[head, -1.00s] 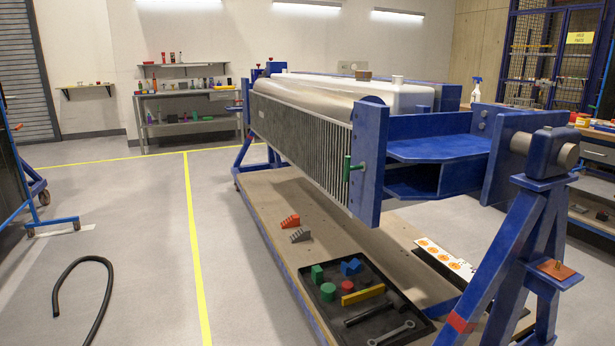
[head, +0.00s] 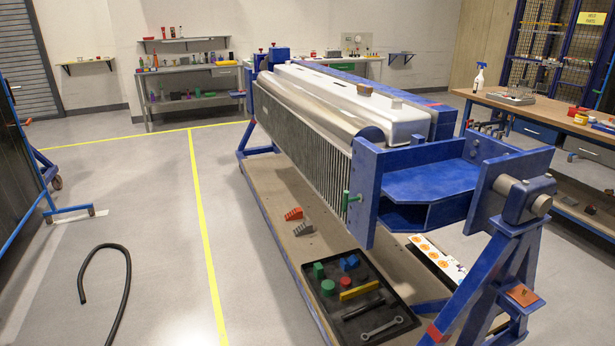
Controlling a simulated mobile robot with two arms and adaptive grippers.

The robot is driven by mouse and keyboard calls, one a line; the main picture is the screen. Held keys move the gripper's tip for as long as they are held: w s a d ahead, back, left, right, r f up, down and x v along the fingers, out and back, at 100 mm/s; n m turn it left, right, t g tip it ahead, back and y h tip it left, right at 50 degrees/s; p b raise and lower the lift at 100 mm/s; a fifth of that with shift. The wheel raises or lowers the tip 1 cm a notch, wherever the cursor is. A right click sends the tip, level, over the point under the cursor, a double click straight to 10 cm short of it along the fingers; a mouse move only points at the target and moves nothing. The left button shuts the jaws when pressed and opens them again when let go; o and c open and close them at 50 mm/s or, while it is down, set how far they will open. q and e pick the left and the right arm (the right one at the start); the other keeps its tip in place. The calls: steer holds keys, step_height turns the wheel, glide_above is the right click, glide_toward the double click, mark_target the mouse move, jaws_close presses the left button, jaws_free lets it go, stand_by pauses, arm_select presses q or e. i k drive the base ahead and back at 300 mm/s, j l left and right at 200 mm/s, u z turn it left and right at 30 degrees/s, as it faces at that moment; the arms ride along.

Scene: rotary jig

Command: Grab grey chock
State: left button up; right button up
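The grey chock (head: 303,229) is a small stepped wedge. It lies on the wooden deck (head: 268,203) at the base of the blue rotary jig (head: 419,186), just in front of a red-orange chock (head: 293,214) of similar shape. It stands apart from the black tray, a little beyond the tray's far edge. Neither of my grippers shows in the head view.
The jig's large ribbed part (head: 310,146) overhangs the deck. A black hose (head: 127,285) lies on the floor at left. The floor left of the deck is mostly clear.

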mark_target(306, 228)
steer(key=i+j+z, duration=0.15)
steer(key=z, duration=0.75)
steer(key=i+j+z, duration=0.25)
steer(key=j+z, duration=0.2)
steer(key=j, duration=0.25)
steer(key=i+j+z, duration=0.1)
steer(key=j+z, duration=0.35)
steer(key=j, duration=0.3)
